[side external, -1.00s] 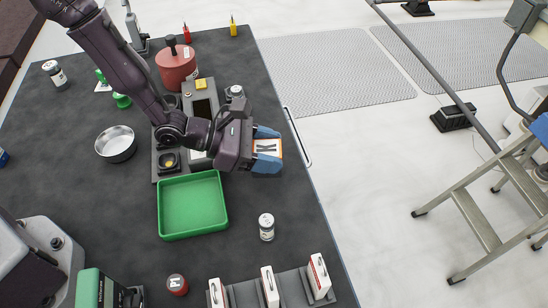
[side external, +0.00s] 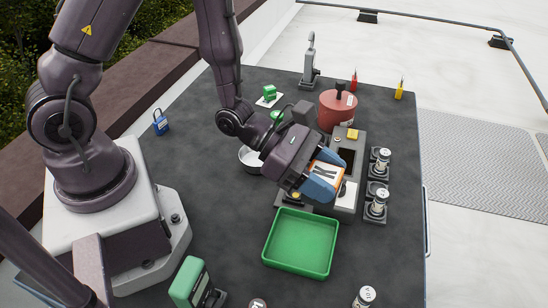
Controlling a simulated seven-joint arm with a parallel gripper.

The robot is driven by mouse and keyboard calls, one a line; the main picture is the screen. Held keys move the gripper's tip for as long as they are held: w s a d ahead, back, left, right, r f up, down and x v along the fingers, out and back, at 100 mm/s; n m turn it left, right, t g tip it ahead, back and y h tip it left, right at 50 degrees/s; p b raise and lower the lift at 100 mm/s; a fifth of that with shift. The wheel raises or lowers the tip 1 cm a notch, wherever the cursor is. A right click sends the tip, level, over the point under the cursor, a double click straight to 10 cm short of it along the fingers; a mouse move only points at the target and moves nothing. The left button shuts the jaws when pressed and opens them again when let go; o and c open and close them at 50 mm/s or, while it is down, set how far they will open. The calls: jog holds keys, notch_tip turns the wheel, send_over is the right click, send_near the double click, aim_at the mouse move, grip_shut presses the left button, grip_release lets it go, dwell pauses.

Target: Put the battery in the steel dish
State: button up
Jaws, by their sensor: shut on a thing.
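My gripper (side external: 325,180) has blue fingers and is shut on an orange-and-white block (side external: 325,172) with dark marks on its face. I cannot tell whether this block is the battery. The gripper is tilted and appears over the grey panel, just behind the green tray. The steel dish (side external: 246,160) is a round, shiny bowl on the dark table, left of the gripper. My forearm and wrist hide its right part. The dish is apart from the gripper, and the visible part of its inside looks empty.
The green tray (side external: 301,243) is empty. Labelled cylinders (side external: 383,158) stand in dark holders right of the grey panel (side external: 345,200). A red pot (side external: 338,110) stands behind. A blue padlock (side external: 160,122) lies left. Bare table (side external: 190,170) lies between padlock and dish.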

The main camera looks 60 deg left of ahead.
jog(key=w+a+f+n+t+y, duration=0.1)
jog(key=w+a+n+t+y, duration=0.2)
jog(key=a, duration=1)
jog(key=m+g+h, duration=0.1)
jog(key=h, duration=0.1)
send_over(259, 162)
jog(key=shift+f, duration=4.9)
jog(key=shift+f, duration=0.55)
jog(key=o, duration=1.1)
jog(key=shift+r, duration=0.1)
